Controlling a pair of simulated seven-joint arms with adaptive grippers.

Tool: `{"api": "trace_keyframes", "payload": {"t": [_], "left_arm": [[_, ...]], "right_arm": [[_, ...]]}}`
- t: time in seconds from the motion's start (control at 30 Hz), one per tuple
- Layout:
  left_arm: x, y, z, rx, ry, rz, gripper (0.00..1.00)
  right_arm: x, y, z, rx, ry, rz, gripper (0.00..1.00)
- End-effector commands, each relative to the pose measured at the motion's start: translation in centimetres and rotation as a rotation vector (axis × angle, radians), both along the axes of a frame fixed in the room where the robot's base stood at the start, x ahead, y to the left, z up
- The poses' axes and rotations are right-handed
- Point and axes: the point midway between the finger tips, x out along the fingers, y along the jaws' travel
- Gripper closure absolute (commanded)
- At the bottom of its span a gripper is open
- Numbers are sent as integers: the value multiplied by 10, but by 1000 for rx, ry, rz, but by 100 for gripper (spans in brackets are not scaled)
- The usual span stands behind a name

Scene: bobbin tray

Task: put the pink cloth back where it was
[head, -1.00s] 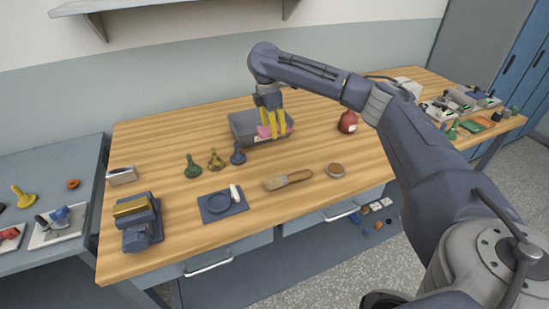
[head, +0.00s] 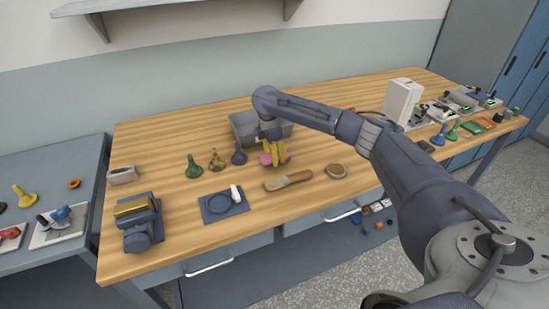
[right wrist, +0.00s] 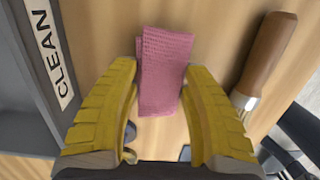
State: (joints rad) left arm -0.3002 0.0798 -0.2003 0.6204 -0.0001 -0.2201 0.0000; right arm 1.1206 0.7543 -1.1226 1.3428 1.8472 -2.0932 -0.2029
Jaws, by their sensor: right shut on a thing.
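The pink cloth (head: 265,159) is a folded textured piece, held between the yellow fingers of my right gripper (head: 275,160). In the right wrist view the cloth (right wrist: 164,70) sits between the two fingertips of the right gripper (right wrist: 160,78), which is shut on it. The cloth is just in front of the grey bin (head: 239,122), outside it. The bin's CLEAN label (right wrist: 50,52) shows at the left of the right wrist view. Whether the cloth touches the wood is unclear. My left gripper is not in view.
A wooden-handled brush (head: 288,181) lies just in front of the cloth. Blue (head: 239,155), olive (head: 216,160) and green (head: 194,168) flask-shaped pieces stand to the left. A round brown-topped piece (head: 335,171) is at the right. Bare wood lies at the back left.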

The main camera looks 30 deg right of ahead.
Motion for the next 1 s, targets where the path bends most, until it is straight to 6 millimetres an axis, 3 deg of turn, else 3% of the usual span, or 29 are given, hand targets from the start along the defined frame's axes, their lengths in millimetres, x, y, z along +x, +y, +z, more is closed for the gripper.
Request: {"api": "trace_keyframes", "payload": {"t": [0.1,0.53,0.57,0.7,1.0], "left_arm": [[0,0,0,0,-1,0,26],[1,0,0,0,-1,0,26],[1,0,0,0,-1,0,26],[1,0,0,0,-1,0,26],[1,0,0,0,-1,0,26]], "right_arm": [[0,0,-11,0,1,-1,80],[0,0,-16,1,1,0,80],[0,0,-15,1,0,0,48],[0,0,-15,0,0,0,32],[0,0,-13,0,-1,0,31]]}}
